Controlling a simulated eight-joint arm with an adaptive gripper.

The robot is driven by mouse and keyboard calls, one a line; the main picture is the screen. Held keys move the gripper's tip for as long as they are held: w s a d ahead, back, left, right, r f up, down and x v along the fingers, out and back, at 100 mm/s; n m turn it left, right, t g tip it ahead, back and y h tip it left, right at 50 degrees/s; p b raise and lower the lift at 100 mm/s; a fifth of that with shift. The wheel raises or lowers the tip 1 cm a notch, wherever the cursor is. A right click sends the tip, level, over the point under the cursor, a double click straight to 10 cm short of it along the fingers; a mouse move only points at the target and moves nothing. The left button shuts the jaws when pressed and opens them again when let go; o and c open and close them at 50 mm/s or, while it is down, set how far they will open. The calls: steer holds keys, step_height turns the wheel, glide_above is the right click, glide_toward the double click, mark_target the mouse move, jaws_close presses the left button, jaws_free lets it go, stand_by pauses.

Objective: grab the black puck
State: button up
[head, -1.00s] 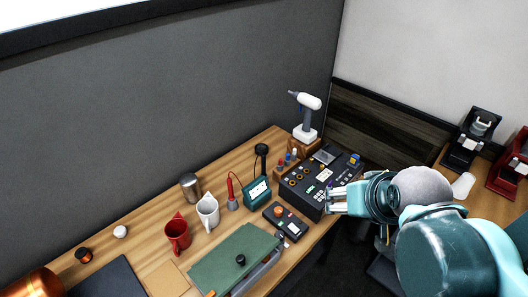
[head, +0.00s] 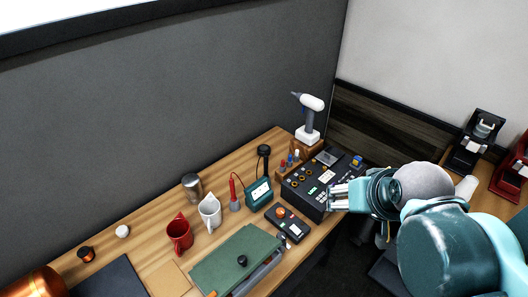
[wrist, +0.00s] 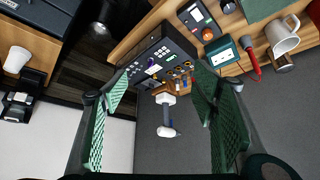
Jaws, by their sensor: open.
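A small black round piece (head: 242,260), which looks like the black puck, sits on the green mat (head: 215,268) at the front of the workbench. My gripper (head: 338,196) is at the right end of the bench, beside the black control box (head: 318,187) and well to the right of the puck. In the wrist view my gripper (wrist: 160,95) has its two green fingers spread wide with nothing between them. The puck is not visible in the wrist view.
A red mug (head: 179,236), a white pitcher (head: 210,212), a metal cup (head: 192,187), a teal meter (head: 259,194) and a dark handheld device (head: 287,223) stand behind the mat. A black-and-orange round piece (head: 86,254) lies far left. A white-headed tool (head: 311,115) stands behind the box.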

steer(key=w+a+r+m+g, duration=0.25)
steer(key=w+r+m, duration=0.2)
steer(key=w, duration=0.85)
steer(key=m+g+p, duration=0.1)
steer(key=m+g, duration=0.3)
steer(key=m, duration=0.9)
glide_above(264, 148)
steer(key=f, duration=2.4)
steer(key=shift+s+d+f, duration=0.2)
steer(key=shift+f, duration=0.05)
steer(key=shift+w+a+f+m+g, duration=0.2)
steer(key=shift+f+m+g, duration=0.05)
steer(key=shift+f, duration=0.35)
steer(key=shift+f, duration=1.25)
steer(key=shift+f, duration=0.1)
steer(key=shift+f+p, duration=0.35)
steer(key=shift+f, duration=2.15)
